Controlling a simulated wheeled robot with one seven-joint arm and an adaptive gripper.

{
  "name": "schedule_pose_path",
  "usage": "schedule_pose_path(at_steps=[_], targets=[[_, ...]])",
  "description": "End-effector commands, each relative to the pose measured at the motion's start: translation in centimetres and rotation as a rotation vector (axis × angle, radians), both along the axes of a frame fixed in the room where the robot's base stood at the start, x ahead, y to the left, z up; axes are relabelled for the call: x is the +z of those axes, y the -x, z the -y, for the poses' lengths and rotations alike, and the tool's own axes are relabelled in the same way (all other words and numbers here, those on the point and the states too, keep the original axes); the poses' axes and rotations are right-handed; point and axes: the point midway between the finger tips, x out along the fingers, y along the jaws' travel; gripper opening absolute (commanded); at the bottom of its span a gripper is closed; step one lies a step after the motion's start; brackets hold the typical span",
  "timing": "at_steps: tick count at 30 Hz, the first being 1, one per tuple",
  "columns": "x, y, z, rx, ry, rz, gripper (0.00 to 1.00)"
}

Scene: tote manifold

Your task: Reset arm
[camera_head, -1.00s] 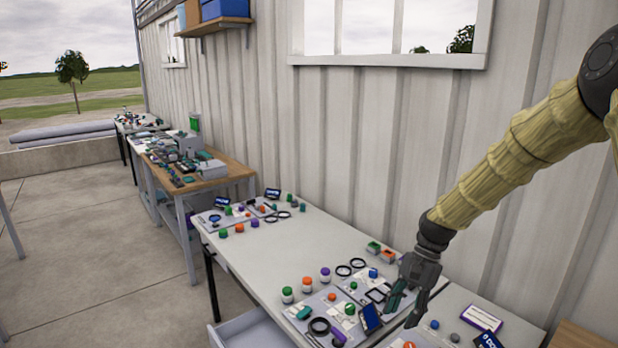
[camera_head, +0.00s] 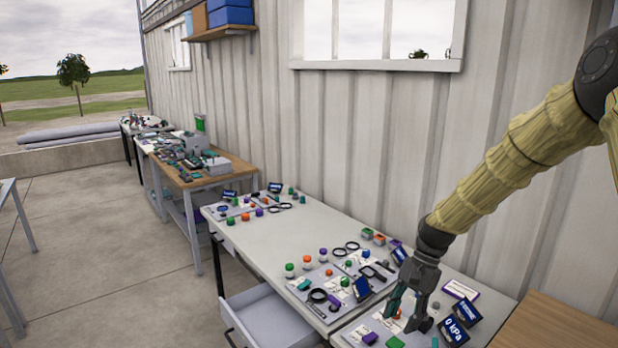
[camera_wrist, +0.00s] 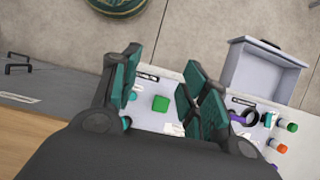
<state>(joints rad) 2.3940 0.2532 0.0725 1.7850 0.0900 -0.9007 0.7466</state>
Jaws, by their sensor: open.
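My gripper (camera_head: 407,312) hangs at the lower right of the head view, fingers pointing down over the near end of the white table (camera_head: 312,222). Its fingers are open with nothing between them. In the wrist view my gripper (camera_wrist: 160,92) shows its teal finger pads spread apart. A green block (camera_wrist: 160,103) lies on the table beyond the gap. The same green block (camera_head: 395,342) shows at the bottom edge of the head view. The gripper appears to be above the table; the exact height is hard to tell.
Jars, black rings and small displays (camera_head: 362,288) crowd the table left of my gripper. A display reading 0 kPa (camera_head: 455,331) stands close on the right. An open drawer (camera_head: 268,318) juts from the table front. A corrugated wall (camera_head: 345,150) runs behind. Concrete floor at left is mostly clear.

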Motion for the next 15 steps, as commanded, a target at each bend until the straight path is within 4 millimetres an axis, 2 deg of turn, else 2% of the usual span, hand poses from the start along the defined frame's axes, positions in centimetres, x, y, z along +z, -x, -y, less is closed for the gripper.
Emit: schedule_pose_path(at_steps=[11,15], targets=[[-7.6,3.0,-0.5,0.068,0.035,0.047,0.45],[-11.7,4.9,-0.6,0.113,0.055,0.073,0.45]])
